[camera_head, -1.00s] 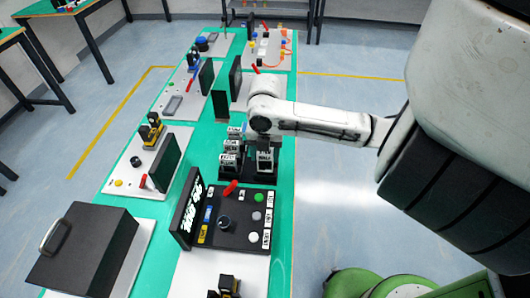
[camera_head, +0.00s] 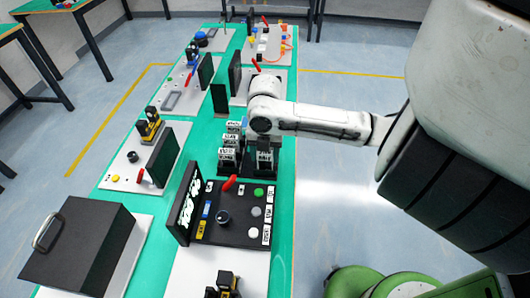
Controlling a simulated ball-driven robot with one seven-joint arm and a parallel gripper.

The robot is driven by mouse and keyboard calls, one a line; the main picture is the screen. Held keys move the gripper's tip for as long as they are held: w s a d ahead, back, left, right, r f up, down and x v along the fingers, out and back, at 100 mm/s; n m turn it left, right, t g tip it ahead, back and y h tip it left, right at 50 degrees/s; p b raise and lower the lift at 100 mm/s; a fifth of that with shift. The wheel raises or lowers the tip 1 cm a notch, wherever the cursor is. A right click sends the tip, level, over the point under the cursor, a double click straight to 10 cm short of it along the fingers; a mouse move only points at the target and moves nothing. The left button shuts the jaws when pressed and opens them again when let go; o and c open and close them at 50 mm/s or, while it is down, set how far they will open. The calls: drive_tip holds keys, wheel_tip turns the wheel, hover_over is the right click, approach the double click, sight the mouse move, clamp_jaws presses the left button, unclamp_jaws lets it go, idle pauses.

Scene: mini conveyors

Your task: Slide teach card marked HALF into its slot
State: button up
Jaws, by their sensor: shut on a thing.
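White cards with black print stand in a black rack (camera_head: 236,170) on the bench. Several stand in its left row (camera_head: 229,154), and the print is too small to read for certain. My gripper (camera_head: 263,146) points down over the right side of the rack, mostly hidden under my wrist. It is shut on a white card (camera_head: 264,156), which is upright at the rack's right side. I cannot tell whether this card touches the rack or which slot is under it. Its mark is not legible.
A black control panel (camera_head: 237,235) with a knob, buttons and an upright screen stands just in front of the rack. A red lever (camera_head: 230,183) rises between them. A dark upright plate (camera_head: 220,99) stands behind. A grey box (camera_head: 80,240) is at front left.

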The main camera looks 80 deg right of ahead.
drive_tip(key=shift+f+b, duration=0.3)
drive_tip(key=shift+f, duration=0.1)
drive_tip(key=o, duration=1.2)
wheel_tip(320, 180, up, 11)
drive_tip(key=shift+f, duration=0.1)
idle(0.4)
